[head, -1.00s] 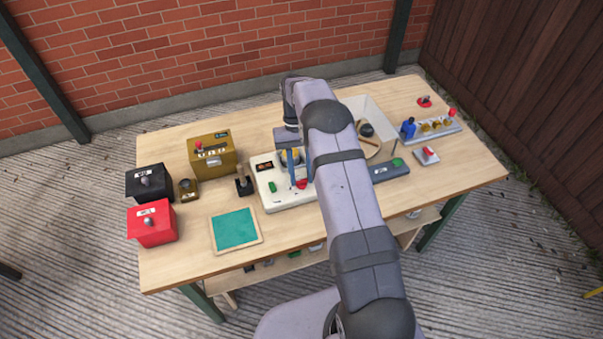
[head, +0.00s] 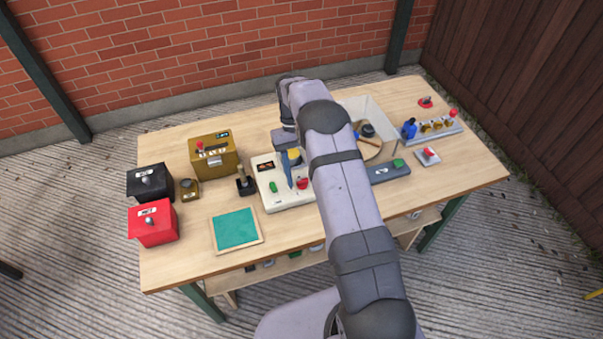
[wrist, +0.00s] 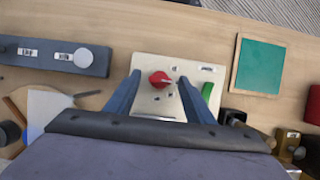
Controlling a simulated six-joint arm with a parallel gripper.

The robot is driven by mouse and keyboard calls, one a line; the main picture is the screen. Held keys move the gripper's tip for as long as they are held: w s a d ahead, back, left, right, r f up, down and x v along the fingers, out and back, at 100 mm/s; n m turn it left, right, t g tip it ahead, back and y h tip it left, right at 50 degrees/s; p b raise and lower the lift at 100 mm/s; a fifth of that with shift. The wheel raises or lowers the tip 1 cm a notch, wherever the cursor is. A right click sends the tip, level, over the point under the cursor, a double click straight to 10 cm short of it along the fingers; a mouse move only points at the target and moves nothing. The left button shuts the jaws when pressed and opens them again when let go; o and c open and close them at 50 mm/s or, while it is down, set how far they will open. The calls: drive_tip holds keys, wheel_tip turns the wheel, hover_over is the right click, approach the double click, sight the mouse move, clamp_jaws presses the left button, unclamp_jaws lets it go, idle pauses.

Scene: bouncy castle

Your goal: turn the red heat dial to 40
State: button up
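The red heat dial (head: 302,184) sits near the front right of a white control panel (head: 272,205) in the head view. In the wrist view the red dial (wrist: 159,78) lies on the white panel (wrist: 190,60), showing between my fingertips. A pale pointer line shows by the dial; its reading is too small to make out. My gripper (wrist: 160,77) is open, with a blue finger either side of the dial and visible gaps. In the head view one blue finger shows clearly over the panel; my arm covers part of the panel's right side.
A green switch (head: 273,187) and a dark display (head: 266,166) are on the panel. A white tray (head: 382,105) is behind my arm.

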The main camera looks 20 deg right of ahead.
sight(298, 177)
drive_tip(key=b+v, duration=0.1)
drive_tip(key=v, duration=0.6)
idle(0.6)
drive_tip(key=shift+r, duration=0.15)
drive_tip(key=s+a+r+t+p, duration=0.2)
drive_tip(key=s+a+r, duration=0.1)
drive_tip(key=s+r, duration=0.5)
drive_tip(key=s+a+f+t+p, duration=0.1)
drive_tip(key=s+a+t, duration=0.1)
drive_tip(key=s, duration=1.7)
drive_tip(key=shift+f+p, duration=0.4)
